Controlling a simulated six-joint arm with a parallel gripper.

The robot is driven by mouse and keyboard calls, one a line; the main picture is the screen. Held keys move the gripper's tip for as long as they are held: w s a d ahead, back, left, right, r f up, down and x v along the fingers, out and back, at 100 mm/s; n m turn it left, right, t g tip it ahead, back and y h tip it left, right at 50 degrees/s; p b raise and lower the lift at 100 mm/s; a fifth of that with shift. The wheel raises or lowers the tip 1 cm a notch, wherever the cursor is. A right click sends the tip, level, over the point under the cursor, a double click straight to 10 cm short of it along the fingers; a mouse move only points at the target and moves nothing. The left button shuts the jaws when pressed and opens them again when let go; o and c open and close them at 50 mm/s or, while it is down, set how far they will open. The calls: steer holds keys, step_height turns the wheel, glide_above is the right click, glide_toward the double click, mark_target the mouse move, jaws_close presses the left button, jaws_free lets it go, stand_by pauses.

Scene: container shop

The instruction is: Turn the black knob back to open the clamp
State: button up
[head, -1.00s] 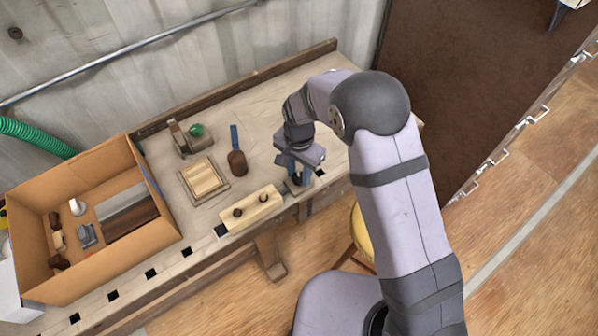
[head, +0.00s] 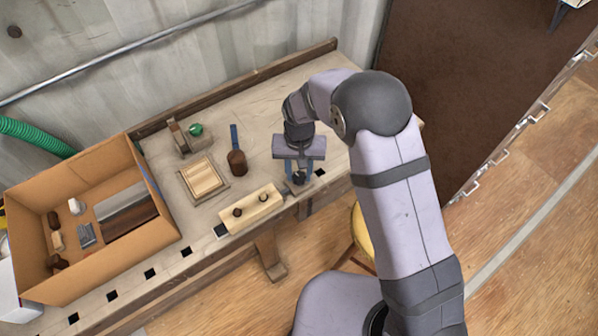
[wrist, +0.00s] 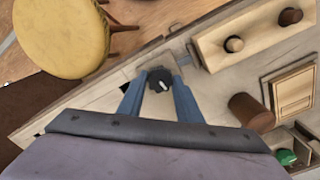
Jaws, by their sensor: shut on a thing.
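The black knob (wrist: 160,78) is at the workbench's front edge in the wrist view, with a small white mark on it. My gripper (wrist: 160,84) is shut on it, with one blue finger on each side. In the head view my gripper (head: 298,178) points down at the bench edge, and the knob shows only as a dark spot between the fingers. A metal part of the clamp (wrist: 195,58) shows beside the knob, toward the wooden block. The rest of the clamp is hidden, so I cannot tell how far it is open.
A dark brown mallet-like tool (head: 237,162), a framed wooden piece (head: 187,186) and a cardboard box (head: 163,250) stand farther left. A yellow stool (wrist: 62,35) is below the bench edge.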

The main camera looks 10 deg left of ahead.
steer(key=n, duration=1.1)
steer(key=shift+n, duration=0.4)
steer(key=shift+n+b, duration=0.3)
steer(key=shift+n, duration=1.4)
steer(key=o, duration=1)
steer(key=shift+o, duration=0.2)
steer(key=shift+r, duration=0.1)
